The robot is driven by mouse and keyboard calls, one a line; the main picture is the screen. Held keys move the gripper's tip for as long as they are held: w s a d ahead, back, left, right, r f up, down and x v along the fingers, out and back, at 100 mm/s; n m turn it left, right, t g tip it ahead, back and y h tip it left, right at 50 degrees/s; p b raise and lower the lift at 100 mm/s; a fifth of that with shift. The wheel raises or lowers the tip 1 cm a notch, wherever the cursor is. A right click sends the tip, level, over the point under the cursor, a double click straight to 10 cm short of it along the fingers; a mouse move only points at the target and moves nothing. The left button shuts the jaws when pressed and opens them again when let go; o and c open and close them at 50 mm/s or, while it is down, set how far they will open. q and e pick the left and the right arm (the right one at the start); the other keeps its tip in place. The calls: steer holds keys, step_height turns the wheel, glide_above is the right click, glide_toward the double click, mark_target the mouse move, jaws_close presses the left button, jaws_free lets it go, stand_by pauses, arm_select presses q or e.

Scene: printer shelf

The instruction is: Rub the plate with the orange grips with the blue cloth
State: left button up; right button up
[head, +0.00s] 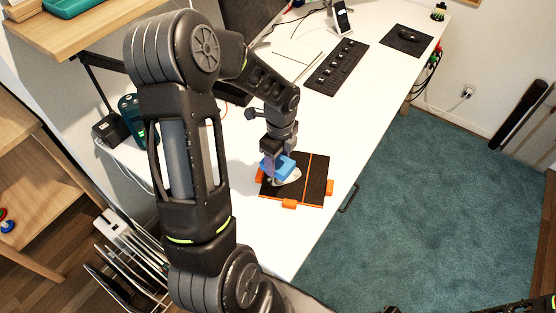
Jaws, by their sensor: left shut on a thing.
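The plate with the orange grips (316,187) lies flat on the white desk near its right edge. It is dark, with a thin orange line across it and orange grips at its edges. A pale oval patch (289,178) shows on it beside the cloth. The blue cloth (281,167) is at the left part of the plate. My left gripper (271,165) reaches down from above and is shut on the blue cloth, low over the plate. I cannot tell if the cloth touches the plate. Only dark parts of my right arm show at the bottom right edge; its fingers do not show.
A black keyboard (336,67), a phone on a stand (342,18) and a mouse (409,34) on a dark mat are farther back on the desk (318,126). A dark green container (131,107) stands at the left. The teal carpet (420,190) right of the desk is clear.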

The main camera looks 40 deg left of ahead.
arm_select(q)
steer(key=shift+r, duration=1.5)
steer(key=shift+f, duration=0.1)
